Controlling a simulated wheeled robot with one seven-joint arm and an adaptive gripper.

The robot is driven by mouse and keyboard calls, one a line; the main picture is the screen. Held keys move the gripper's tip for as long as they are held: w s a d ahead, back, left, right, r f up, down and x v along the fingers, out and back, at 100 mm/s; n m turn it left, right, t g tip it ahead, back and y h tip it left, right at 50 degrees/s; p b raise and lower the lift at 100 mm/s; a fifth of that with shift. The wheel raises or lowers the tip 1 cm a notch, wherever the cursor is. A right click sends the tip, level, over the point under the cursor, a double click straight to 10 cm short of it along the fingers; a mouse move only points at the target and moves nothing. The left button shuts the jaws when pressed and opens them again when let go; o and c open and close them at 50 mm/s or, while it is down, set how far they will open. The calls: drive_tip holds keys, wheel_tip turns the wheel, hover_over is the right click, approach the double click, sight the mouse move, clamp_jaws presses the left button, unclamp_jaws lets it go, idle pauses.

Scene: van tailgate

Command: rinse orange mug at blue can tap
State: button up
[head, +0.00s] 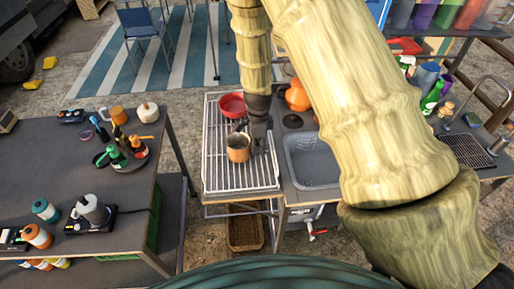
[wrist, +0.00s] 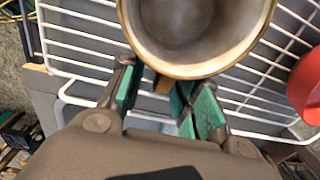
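The orange mug (head: 238,149) is upright at the white wire rack (head: 222,178), left of the sink; I cannot tell whether it rests on the wires. My gripper (head: 256,146) is just right of it in the head view. In the wrist view the mug's open mouth (wrist: 195,30) is close in front, and its inside looks empty. Its handle (wrist: 163,84) shows between the green-padded fingertips of my gripper (wrist: 165,97), with gaps on both sides. The fingers are apart. I cannot make out a blue can with a tap; my arm hides part of the counter.
A red bowl (head: 232,105) sits on the rack behind the mug. The grey sink (head: 312,172) is to the right, with an orange pot (head: 297,96) behind it. A red-handled valve (head: 318,233) is below the counter. A dark table (head: 60,172) with bottles stands left.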

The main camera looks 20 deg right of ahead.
drive_tip(key=shift+s+r+b, duration=0.15)
drive_tip(key=shift+r+b, duration=1.4)
drive_tip(key=shift+r, duration=3.6)
